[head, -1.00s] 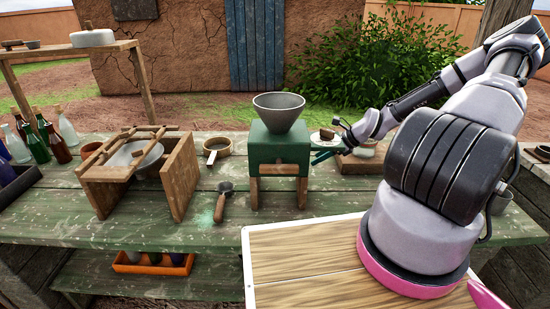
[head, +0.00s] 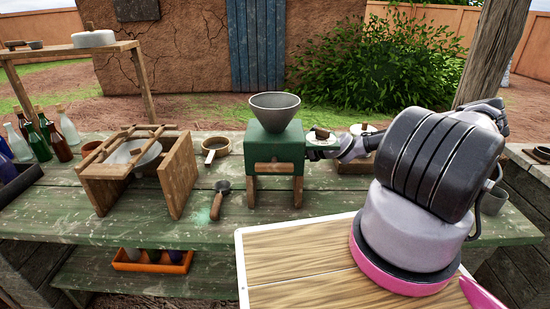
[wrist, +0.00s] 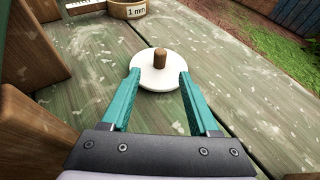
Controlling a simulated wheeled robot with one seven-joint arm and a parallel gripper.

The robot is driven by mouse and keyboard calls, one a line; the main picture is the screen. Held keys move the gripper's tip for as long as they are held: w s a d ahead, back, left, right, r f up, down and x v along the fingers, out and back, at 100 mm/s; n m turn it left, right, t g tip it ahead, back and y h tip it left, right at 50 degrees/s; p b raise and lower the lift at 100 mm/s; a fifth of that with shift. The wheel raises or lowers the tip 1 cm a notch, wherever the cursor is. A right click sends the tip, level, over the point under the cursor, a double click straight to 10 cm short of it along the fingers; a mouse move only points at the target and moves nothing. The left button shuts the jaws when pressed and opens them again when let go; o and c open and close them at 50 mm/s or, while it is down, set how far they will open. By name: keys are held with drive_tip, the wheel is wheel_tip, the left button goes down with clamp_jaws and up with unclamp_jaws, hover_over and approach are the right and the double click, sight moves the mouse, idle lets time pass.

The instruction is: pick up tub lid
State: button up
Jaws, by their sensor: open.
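The tub lid (wrist: 152,78), a flat white disc with a brown wooden knob, lies on the green table in the wrist view. My gripper (wrist: 159,72) is open, with its teal fingers to either side of the lid's near part and the knob just ahead, between the fingertips' lines. Nothing is held.
The green mill (head: 275,150) with a grey hopper stands on wooden legs close to my gripper. A sieve marked 1 mm (wrist: 128,9) lies beyond the lid. Another white lid (head: 365,130) is at the right. A wooden frame with a bowl (head: 140,170) stands at the left.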

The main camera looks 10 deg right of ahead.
drive_tip(key=shift+x, duration=3.5)
drive_tip(key=shift+a+r, duration=0.1)
drive_tip(key=shift+r, duration=0.05)
clamp_jaws()
